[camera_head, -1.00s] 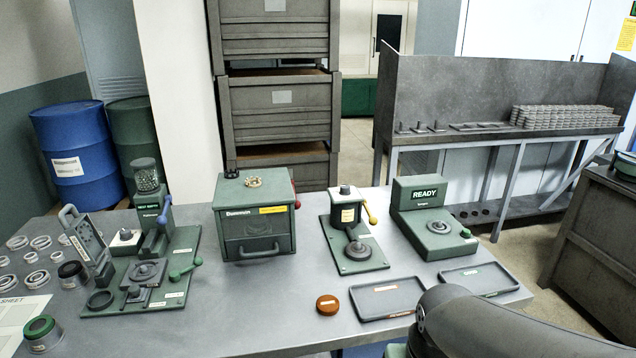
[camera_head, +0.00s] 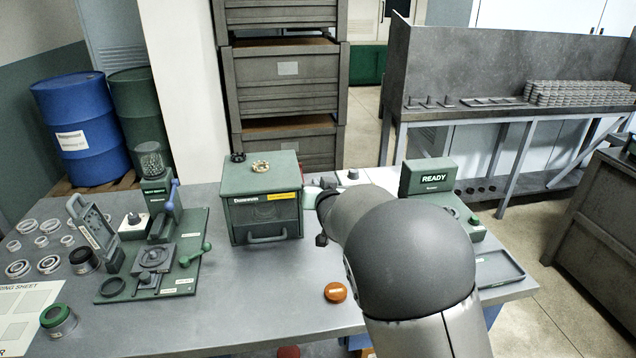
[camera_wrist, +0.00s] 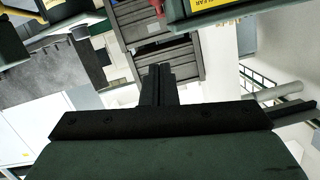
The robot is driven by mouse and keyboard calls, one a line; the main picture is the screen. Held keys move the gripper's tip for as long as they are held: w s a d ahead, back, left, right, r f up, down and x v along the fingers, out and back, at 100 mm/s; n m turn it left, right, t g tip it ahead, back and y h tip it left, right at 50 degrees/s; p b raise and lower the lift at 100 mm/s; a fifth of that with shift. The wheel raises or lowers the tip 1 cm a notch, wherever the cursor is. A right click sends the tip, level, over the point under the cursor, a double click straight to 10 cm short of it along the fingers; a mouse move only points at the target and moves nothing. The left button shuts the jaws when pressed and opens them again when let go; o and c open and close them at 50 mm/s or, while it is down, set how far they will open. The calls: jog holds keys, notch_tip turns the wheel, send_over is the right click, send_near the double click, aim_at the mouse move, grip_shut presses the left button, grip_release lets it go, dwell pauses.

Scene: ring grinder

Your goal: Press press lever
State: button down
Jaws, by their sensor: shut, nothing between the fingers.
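In the head view, the white head of a small press (camera_head: 351,178) shows just above my arm. The arm covers its base and its yellow-ended lever. In the wrist view, a yellow bar (camera_wrist: 48,17) at the top left may be this lever; I cannot tell for sure. My gripper (camera_wrist: 158,85) shows in the wrist view with its fingers together and nothing between them. In the head view my forearm hides the fingers. Whether they touch the lever is not visible. Another station (camera_head: 165,215) with a blue-knobbed lever stands at the left of the bench.
A green box (camera_head: 262,200) with a yellow label stands left of my arm. A READY gauge (camera_head: 428,177) is to its right. An orange puck (camera_head: 335,292) lies in front, and a grey tray (camera_head: 505,270) sits at the right edge. The front middle bench (camera_head: 230,310) is clear.

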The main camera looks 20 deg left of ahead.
jog(key=w+a+f+p, duration=0.5)
jog(key=w+a+f, duration=0.1)
jog(key=w, duration=0.2)
dwell(0.6)
jog(key=shift+d, duration=0.1)
